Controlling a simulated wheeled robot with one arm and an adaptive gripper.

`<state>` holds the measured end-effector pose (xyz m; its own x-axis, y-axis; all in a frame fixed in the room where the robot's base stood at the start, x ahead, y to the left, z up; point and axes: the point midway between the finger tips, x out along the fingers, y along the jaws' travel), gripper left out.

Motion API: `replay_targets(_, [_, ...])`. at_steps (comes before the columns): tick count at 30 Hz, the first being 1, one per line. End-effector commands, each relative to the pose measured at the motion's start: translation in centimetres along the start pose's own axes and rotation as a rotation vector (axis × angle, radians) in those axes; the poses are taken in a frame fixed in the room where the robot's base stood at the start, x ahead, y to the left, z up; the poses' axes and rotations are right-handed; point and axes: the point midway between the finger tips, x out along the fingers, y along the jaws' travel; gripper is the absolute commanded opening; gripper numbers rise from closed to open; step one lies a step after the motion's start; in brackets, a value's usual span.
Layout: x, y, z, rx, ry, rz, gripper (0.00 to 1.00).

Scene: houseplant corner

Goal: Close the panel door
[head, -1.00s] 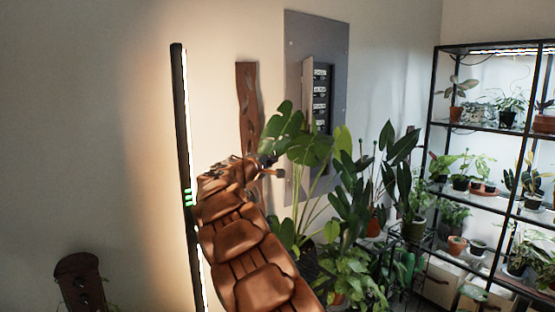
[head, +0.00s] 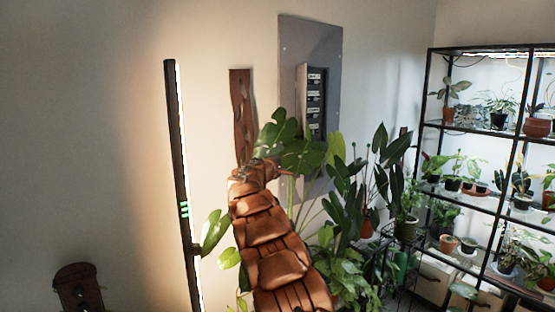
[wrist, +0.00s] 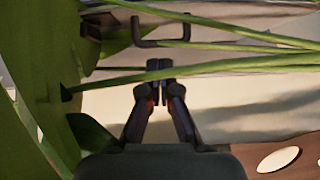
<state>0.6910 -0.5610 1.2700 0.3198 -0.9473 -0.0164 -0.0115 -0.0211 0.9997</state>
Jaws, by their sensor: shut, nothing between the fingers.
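The grey electrical panel (head: 330,60) is on the wall. Its narrow door (head: 302,88) stands open, swung out at the left of the opening, with rows of breakers (head: 316,105) showing. Large leaves (head: 300,155) cover the door's lower end. My gripper (wrist: 160,68) is shut and empty in the wrist view, close to green stems (wrist: 230,63). In the head view its fingers are largely hidden by my arm and the leaves, below and left of the door. A dark bracket-like piece (wrist: 145,43) lies beyond the fingertips; I cannot tell what it belongs to.
A carved wooden board (head: 242,115) hangs left of the panel. A lit upright lamp bar (head: 177,170) stands further left. Potted plants crowd the space below the panel. A black shelf rack (head: 424,110) with plants stands at right.

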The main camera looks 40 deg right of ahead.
Motion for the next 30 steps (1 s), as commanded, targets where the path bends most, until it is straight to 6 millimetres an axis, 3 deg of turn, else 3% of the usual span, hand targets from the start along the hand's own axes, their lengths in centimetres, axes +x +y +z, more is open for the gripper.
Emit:
replay_targets(7, [0.98,0.02,0.89,0.000,0.003,0.000,0.00])
replay_targets(30, [0.79,-0.22,0.98,-0.002,0.060,-0.002,0.00])
